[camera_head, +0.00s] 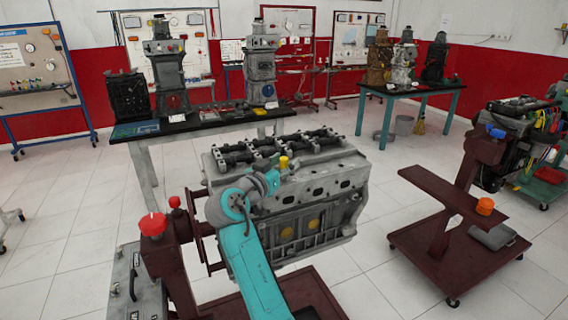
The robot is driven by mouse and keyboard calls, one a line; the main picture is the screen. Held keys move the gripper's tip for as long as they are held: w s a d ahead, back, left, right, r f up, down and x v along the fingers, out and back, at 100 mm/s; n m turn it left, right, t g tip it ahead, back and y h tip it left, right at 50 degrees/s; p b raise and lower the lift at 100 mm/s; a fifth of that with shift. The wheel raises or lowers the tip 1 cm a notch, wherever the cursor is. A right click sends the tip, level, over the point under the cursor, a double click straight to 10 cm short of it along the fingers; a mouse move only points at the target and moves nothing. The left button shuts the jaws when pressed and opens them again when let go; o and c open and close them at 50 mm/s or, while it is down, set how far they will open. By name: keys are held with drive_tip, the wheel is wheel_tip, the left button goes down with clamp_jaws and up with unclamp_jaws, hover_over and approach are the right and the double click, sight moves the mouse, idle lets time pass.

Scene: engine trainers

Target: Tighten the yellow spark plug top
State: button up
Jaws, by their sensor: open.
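The yellow spark plug top (284,162) stands on the upper front edge of the grey engine block (325,180). It looks upright and small. My teal arm reaches up from the bottom of the view. My gripper (275,178) is at the arm's end, just below and left of the yellow top, in front of the block. The gripper is open. It is small and partly hidden by my wrist, so I cannot tell whether its fingers touch the yellow top.
The block sits on a dark red stand with a red knob (152,224) at left. A black-topped table (205,122) with engine models is behind the block. Tiled floor is free between.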

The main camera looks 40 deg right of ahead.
drive_tip(key=v, duration=1.1)
drive_tip(key=shift+a, duration=0.4)
drive_tip(key=shift+f, duration=0.1)
